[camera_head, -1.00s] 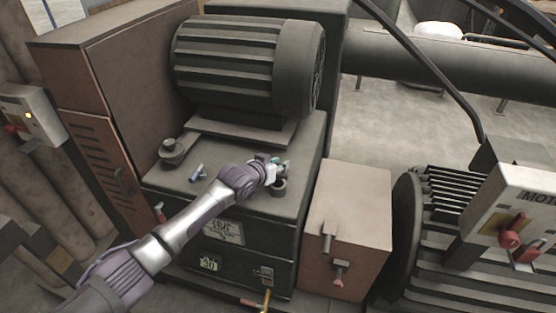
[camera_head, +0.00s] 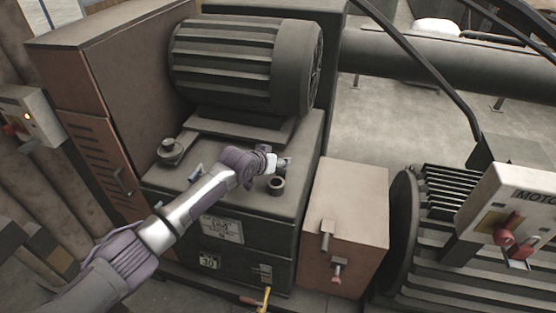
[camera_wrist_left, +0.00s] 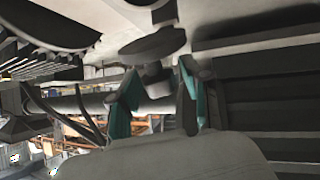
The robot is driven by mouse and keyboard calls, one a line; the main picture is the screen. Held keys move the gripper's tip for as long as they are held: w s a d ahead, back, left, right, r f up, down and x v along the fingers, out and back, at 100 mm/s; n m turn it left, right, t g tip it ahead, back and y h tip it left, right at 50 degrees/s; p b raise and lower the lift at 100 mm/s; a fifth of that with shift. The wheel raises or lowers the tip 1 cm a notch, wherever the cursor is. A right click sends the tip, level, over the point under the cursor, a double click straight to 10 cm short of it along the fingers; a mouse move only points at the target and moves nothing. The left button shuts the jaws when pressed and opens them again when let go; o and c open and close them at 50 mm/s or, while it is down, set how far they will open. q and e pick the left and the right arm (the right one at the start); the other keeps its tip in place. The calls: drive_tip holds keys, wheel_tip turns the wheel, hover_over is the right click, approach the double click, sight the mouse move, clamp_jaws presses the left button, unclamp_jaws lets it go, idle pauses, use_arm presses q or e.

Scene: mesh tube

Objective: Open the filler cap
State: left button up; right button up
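The filler cap (camera_wrist_left: 152,46) is a dark grey disc with a short knob. In the left wrist view the knob sits between the teal-padded fingers of my left gripper (camera_wrist_left: 158,95), which looks shut on it. The cap appears apart from the filler neck. In the head view my left gripper (camera_head: 282,163) is above the right part of the tank top, just behind the neck. The filler neck (camera_head: 276,185) is a short dark ring with its round opening showing. The cap is small and hard to make out in the head view. My right gripper is not in view.
A large ribbed motor (camera_head: 245,65) stands behind on the tank (camera_head: 270,215). A round knobbed fitting (camera_head: 171,152) and a small blue-grey lever (camera_head: 195,171) are on the tank top at left. A brown box (camera_head: 345,215) stands to the right.

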use_arm(q)
drive_tip(key=v, duration=1.2)
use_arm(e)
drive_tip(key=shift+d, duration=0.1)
use_arm(q)
drive_tip(key=shift+a, duration=0.1)
